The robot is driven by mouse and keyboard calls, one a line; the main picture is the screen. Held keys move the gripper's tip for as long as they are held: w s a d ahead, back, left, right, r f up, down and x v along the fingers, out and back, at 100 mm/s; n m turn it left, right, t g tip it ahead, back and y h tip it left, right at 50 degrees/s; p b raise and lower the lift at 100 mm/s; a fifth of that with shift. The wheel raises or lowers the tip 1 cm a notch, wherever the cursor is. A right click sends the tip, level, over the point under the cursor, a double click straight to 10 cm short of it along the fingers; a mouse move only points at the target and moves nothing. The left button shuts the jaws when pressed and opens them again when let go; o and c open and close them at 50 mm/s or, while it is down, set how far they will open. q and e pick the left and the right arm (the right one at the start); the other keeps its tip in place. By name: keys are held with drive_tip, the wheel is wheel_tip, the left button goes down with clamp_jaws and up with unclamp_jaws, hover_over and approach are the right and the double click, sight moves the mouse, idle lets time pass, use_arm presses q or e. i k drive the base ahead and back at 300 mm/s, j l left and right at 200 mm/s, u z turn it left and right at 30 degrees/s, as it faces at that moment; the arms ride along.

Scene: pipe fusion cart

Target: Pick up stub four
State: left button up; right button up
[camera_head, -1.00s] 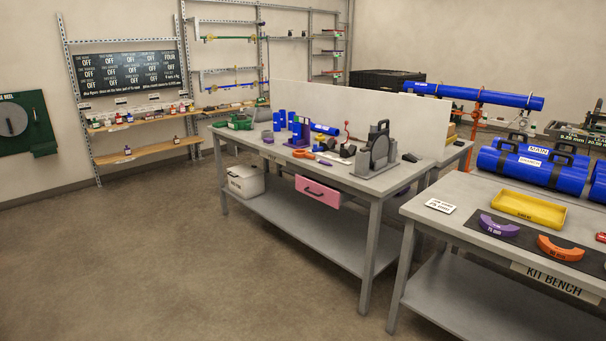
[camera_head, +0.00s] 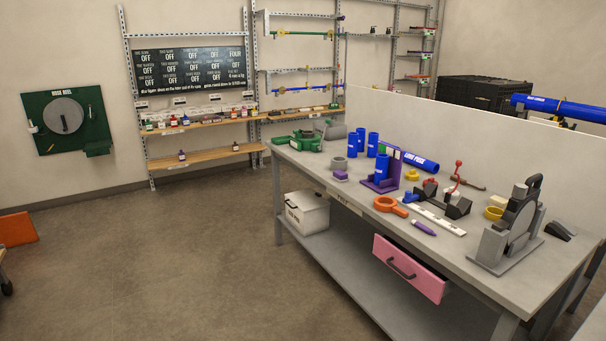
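A third blue stub (camera_head: 381,168) is nearer, beside a purple stand (camera_head: 394,171). Their markings are too small to read, so I cannot tell which is stub four. A longer blue pipe piece (camera_head: 420,161) lies behind the stand. Neither of my grippers shows in the head view.
The bench also holds a green tool (camera_head: 298,142), an orange ring tool (camera_head: 390,205), a white ruler (camera_head: 432,217) and a grey machine (camera_head: 514,228). A pink drawer (camera_head: 409,268) sticks out in front. The floor (camera_head: 190,270) left of the bench is clear.

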sight(381, 160)
drive_tip(key=i+u, duration=0.35)
drive_tip(key=i, duration=1.3)
